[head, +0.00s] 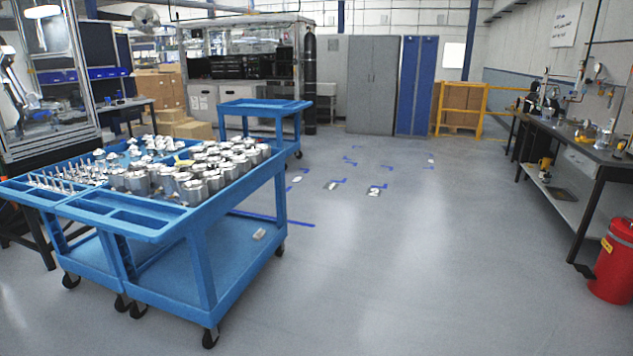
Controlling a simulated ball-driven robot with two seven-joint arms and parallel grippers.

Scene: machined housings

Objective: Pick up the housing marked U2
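The housings at the back are partly hidden by those in front. Neither of my grippers shows in the view.
A second blue cart (262,106) is behind. Grey cabinets (372,85) stand at the back. A workbench (590,145) and a red bin (613,265) are at the right. The middle floor is clear.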

